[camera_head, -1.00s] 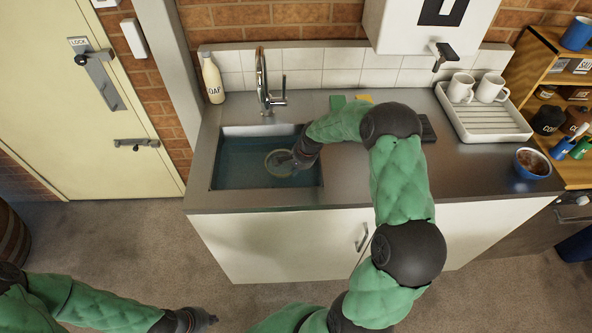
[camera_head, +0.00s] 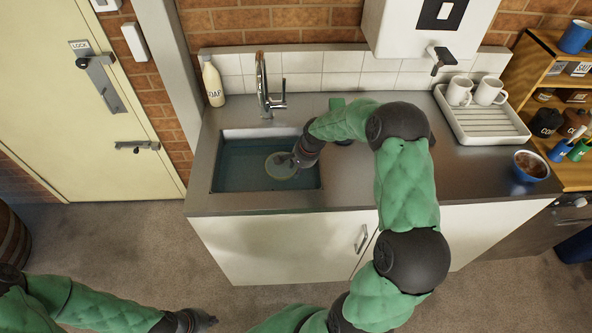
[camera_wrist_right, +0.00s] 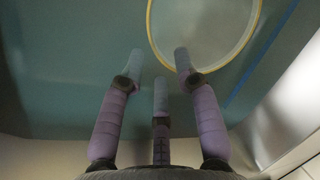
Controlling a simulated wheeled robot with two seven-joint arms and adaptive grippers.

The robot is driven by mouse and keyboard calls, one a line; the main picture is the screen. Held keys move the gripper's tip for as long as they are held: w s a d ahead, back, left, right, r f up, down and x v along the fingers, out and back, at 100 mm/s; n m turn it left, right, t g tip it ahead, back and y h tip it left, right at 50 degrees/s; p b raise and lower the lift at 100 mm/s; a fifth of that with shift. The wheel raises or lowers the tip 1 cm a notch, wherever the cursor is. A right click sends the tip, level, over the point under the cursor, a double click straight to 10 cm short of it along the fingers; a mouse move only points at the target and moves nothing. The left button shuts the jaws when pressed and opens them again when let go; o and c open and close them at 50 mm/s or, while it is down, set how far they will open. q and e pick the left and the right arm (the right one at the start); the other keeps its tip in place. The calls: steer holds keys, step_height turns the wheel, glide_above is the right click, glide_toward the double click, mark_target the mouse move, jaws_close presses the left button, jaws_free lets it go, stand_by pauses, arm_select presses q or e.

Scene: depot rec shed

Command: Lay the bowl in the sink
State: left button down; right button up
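A round dish with a yellow rim (camera_head: 279,166), seemingly the bowl, lies in the water of the sink (camera_head: 232,172), toward its right side. In the right wrist view the dish's pale inside and yellow rim (camera_wrist_right: 205,28) show just beyond the fingers. My right gripper (camera_head: 295,163) is down in the sink beside the dish's right edge. In the right wrist view its fingers (camera_wrist_right: 160,70) are spread and nothing is between them; one fingertip overlaps the rim, and contact cannot be told. My left gripper (camera_head: 212,320) hangs low over the floor, too small to read.
The tap (camera_head: 263,85) stands behind the sink, with a soap bottle (camera_head: 213,84) to its left. A blue bowl (camera_head: 531,165) with brown contents is at the counter's right end. A drying rack (camera_head: 485,126) holds two mugs. My right arm crosses the counter.

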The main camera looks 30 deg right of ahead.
steer(key=a+p+v, duration=0.1)
steer(key=p+v, duration=0.1)
steer(key=v, duration=0.7)
steer(key=shift+d, duration=0.5)
